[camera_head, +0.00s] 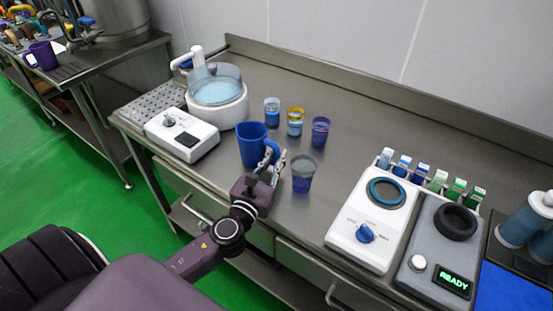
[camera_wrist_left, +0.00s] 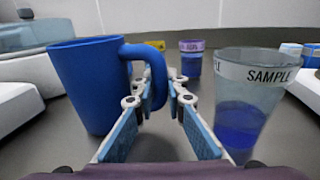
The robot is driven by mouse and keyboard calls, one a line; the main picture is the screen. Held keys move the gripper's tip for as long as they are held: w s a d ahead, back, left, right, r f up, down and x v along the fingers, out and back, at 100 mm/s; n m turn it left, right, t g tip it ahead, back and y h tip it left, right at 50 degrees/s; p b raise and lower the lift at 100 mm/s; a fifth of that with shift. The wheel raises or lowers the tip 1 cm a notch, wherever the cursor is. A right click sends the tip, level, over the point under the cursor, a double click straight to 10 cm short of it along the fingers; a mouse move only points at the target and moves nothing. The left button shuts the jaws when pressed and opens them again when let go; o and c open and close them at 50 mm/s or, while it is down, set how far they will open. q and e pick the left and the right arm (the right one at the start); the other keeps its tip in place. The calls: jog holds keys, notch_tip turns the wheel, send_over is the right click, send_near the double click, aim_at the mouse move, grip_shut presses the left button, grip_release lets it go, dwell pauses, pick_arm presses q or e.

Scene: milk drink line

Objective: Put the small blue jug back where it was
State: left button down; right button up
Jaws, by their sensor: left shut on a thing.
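The small blue jug (camera_head: 251,146) is upright at the front of the steel worktop, left of the sample cup. It also shows in the left wrist view (camera_wrist_left: 88,85), with its handle toward the right. My left gripper (camera_head: 277,164) is shut on the jug's handle, seen between the fingers (camera_wrist_left: 157,95) in the left wrist view. I cannot tell whether the jug's base touches the worktop. My right gripper is not in view.
A clear cup marked SAMPLE (camera_head: 303,176) with blue liquid stands close to the right of my left gripper. Three small cups stand behind, one with a yellow band (camera_head: 295,122). A white machine with a bowl (camera_head: 217,102) is left. A white device (camera_head: 368,226) is right.

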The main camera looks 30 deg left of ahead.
pick_arm(q)
jog(key=c, duration=2.4)
grip_release()
jog(key=shift+f, duration=0.15)
jog(key=o, duration=0.4)
jog(key=shift+o, duration=0.2)
jog(key=shift+r, duration=0.25)
jog(key=shift+s+d+f, duration=0.1)
jog(key=shift+s+f, duration=0.05)
jog(key=shift+s, duration=0.15)
jog(key=s+b, duration=0.1)
jog(key=s, duration=0.2)
jog(key=s+b, duration=0.1)
jog(key=s, duration=0.3)
jog(key=s+d+b, duration=0.1)
jog(key=s, duration=0.2)
jog(key=shift+s+d, duration=0.1)
jog(key=shift+s, duration=0.6)
